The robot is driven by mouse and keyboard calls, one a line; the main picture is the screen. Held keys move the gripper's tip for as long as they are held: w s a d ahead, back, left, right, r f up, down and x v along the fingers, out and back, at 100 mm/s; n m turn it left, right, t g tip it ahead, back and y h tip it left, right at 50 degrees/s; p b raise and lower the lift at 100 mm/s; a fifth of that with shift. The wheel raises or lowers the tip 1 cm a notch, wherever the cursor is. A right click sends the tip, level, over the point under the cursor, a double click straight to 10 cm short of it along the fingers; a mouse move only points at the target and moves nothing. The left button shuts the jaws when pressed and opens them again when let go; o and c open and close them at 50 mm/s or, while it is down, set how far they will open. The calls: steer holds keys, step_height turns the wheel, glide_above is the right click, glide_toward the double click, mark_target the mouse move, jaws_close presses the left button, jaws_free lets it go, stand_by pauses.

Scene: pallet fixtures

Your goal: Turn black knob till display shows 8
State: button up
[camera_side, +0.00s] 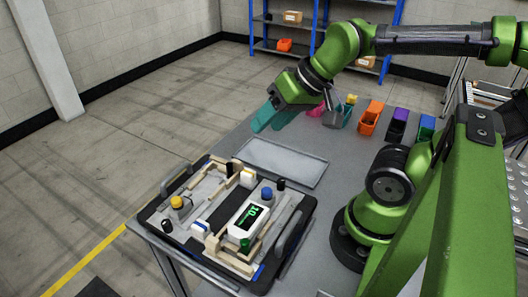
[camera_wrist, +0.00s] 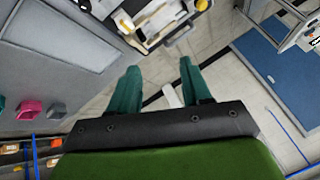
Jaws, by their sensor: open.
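A fixture board with a dark frame (camera_side: 281,262) lies on the grey table. On it, a white box with a display (camera_side: 252,217) shows green characters, small and turned; they look like 10, but I cannot be sure. Several black knob-like parts are on the board: one at the back (camera_side: 229,168), one at the right (camera_side: 281,184) and one at the front left (camera_side: 166,227). I cannot tell which is the task's knob. My gripper (camera_side: 266,119), with teal fingers, is open and empty above the table's far-left edge, behind and apart from the board. In the wrist view my gripper (camera_wrist: 157,72) is also open.
A yellow knob (camera_side: 177,202), a blue knob (camera_side: 267,192) and a green part (camera_side: 245,244) stand on the board. A flat grey tray (camera_side: 281,164) lies behind it. Coloured bins, including an orange bin (camera_side: 370,121), line the table's back. Blue shelving (camera_side: 313,25) stands beyond.

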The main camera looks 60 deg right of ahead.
mark_target(281, 180)
steer(key=w+d+f+m+g+y, duration=0.1)
steer(key=d+f+m+g, duration=0.2)
steer(key=d+m, duration=0.3)
steer(key=w+d+f+m+g+y, duration=0.1)
steer(key=d+f+m+g, duration=0.25)
steer(key=d, duration=0.45)
steer(key=a+f, duration=0.2)
steer(key=f, duration=0.2)
steer(key=s+a+f+m, duration=0.1)
steer(key=a+f, duration=0.2)
steer(key=f, duration=0.2)
steer(key=a+f+m+g, duration=0.1)
steer(key=a+f, duration=0.1)
steer(key=f, duration=0.2)
steer(key=shift+s+a+f+m+y, duration=0.25)
steer(key=shift+s+a+f+y, duration=0.05)
steer(key=shift+s+a+f, duration=0.05)
steer(key=shift+c, duration=0.3)
jaws_close()
